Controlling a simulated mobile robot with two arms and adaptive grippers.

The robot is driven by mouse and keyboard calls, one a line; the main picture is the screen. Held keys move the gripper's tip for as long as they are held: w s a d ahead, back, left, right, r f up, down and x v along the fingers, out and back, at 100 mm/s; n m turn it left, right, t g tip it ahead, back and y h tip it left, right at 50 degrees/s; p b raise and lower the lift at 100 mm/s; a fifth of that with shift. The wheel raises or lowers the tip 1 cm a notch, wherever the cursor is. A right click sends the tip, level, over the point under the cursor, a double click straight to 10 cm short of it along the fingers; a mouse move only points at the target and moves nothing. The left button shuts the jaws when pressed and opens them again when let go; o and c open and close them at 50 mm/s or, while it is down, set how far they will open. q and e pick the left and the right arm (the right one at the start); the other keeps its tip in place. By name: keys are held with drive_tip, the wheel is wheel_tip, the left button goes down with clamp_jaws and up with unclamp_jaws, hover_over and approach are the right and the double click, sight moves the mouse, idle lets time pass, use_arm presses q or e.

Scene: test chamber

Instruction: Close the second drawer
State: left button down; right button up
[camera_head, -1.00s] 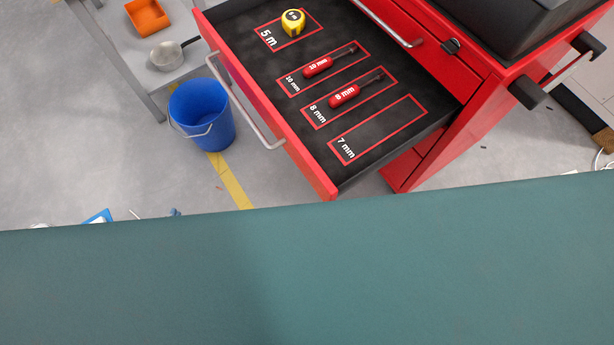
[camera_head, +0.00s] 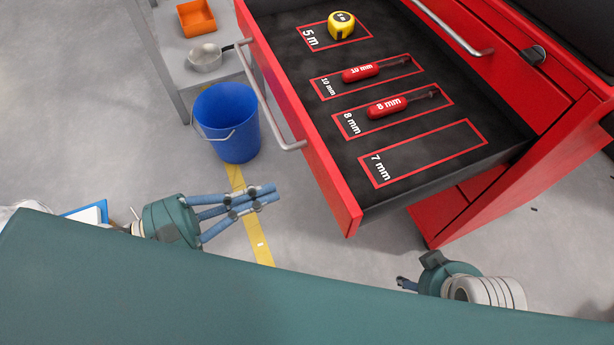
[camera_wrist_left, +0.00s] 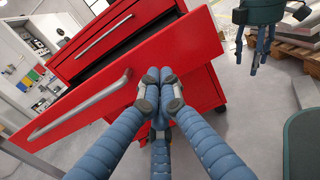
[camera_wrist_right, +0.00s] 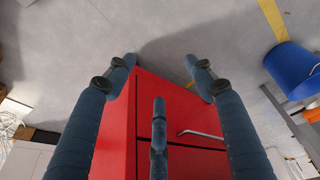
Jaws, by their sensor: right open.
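The red drawer (camera_head: 325,165) is pulled far out of the red tool cabinet (camera_head: 490,205), below a shut top drawer (camera_head: 480,45). It holds a yellow tape measure (camera_head: 341,25) and two red screwdrivers, marked 10 mm (camera_head: 362,73) and 8 mm (camera_head: 388,106). The 7 mm outline is empty. My left gripper (camera_head: 272,194) is shut and empty, left of the drawer front; in the left wrist view its fingertips (camera_wrist_left: 160,77) overlap the red front, contact unclear. My right gripper (camera_head: 402,284) is open and empty, below the drawer's near corner; its fingers spread in the right wrist view (camera_wrist_right: 160,62).
A blue bucket (camera_head: 227,125) stands on the floor left of the drawer. A grey table (camera_head: 180,65) with an orange bin (camera_head: 196,17) and a pan (camera_head: 205,58) is at the upper left. Floor between my grippers is clear.

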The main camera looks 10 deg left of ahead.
sight(322, 174)
use_arm(q)
drive_tip(key=x, duration=0.6)
drive_tip(key=shift+w+d, duration=0.15)
drive_tip(key=shift+w, duration=0.05)
drive_tip(key=shift+p+x, duration=0.35)
drive_tip(key=shift+x, duration=0.4)
use_arm(e)
drive_tip(key=shift+x, duration=1.4)
use_arm(q)
drive_tip(key=shift+d, duration=0.15)
use_arm(e)
drive_tip(key=shift+a+r, duration=0.1)
